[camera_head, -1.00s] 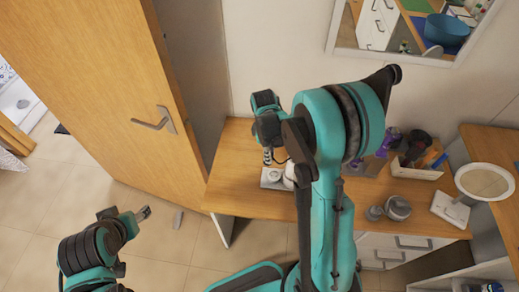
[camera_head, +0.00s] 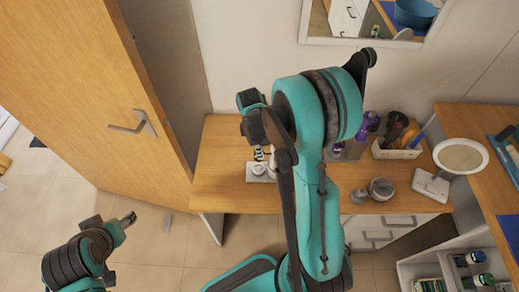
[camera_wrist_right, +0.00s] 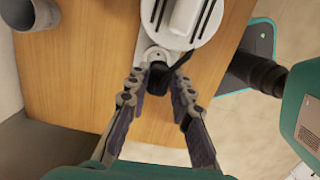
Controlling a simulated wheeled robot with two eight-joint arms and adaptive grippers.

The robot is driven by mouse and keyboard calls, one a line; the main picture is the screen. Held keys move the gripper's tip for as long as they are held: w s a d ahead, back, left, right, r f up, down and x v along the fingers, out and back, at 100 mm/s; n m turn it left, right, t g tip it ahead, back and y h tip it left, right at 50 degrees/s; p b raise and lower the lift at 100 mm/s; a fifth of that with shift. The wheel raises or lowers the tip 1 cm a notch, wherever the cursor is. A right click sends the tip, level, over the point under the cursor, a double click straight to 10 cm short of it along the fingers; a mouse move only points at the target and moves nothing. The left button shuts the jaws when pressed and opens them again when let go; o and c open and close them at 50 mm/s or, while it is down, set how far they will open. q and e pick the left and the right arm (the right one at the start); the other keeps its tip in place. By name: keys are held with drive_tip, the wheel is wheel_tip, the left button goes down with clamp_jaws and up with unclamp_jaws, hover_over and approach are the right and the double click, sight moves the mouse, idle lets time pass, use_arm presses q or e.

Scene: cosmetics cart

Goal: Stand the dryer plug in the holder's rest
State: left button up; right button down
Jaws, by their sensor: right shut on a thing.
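The dark dryer plug (camera_wrist_right: 160,76) is between the fingertips of my right gripper (camera_wrist_right: 160,84) in the right wrist view. The white holder (camera_wrist_right: 150,18) lies just beyond it, with a small round rest (camera_wrist_right: 157,54) at the plug's far end. Whether the plug is seated or just above the rest I cannot tell. In the head view my right gripper (camera_head: 260,151) is over the white holder (camera_head: 250,173), partly hidden by my arm. My left gripper (camera_head: 129,219) is low at the left, away from the table; its jaw gap is unclear.
A round white slotted piece (camera_wrist_right: 190,18) stands beside the rest. A grey cup (camera_wrist_right: 30,14) is at the wrist view's top left. On the wooden table (camera_head: 222,150) are a white bin (camera_head: 396,153), a grey round item (camera_head: 381,189) and a white mirror (camera_head: 461,156).

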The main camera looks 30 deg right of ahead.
drive_tip(key=shift+f+b, duration=2)
drive_tip(key=shift+f, duration=0.55)
drive_tip(key=shift+m+b, duration=0.3)
drive_tip(key=shift+b, duration=0.05)
drive_tip(key=shift+f+b, duration=1.65)
drive_tip(key=shift+f, duration=0.15)
drive_tip(key=c, duration=1.3)
unclamp_jaws()
drive_tip(key=r, duration=0.8)
drive_tip(key=a+r, duration=0.1)
drive_tip(key=r, duration=0.3)
drive_tip(key=shift+w+a, duration=0.1)
drive_tip(key=shift+w, duration=0.25)
